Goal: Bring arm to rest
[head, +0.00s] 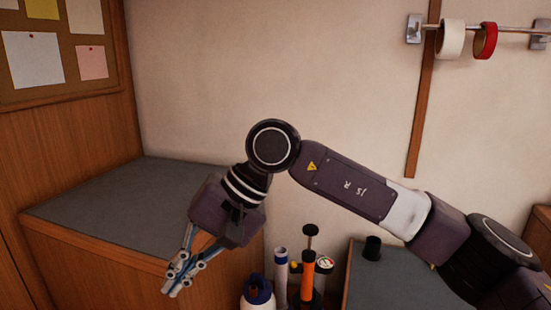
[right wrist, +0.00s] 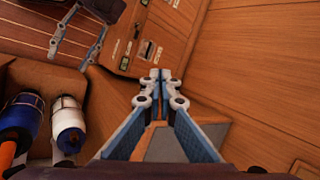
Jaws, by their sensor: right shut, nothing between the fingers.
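My right arm reaches in from the right in the head view, bent at the elbow. Its gripper (head: 176,278) points down in front of the edge of a wooden cabinet with a grey top (head: 110,205). In the right wrist view the right gripper (right wrist: 160,80) has its fingertips together with nothing between them.
An orange pump (head: 308,275), a white bottle with a blue cap (head: 258,290) and a white cylinder (head: 281,275) stand right of the cabinet. A black cup (head: 372,248) stands on another grey top (head: 385,280). Tape rolls (head: 450,40) hang on a wall rail.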

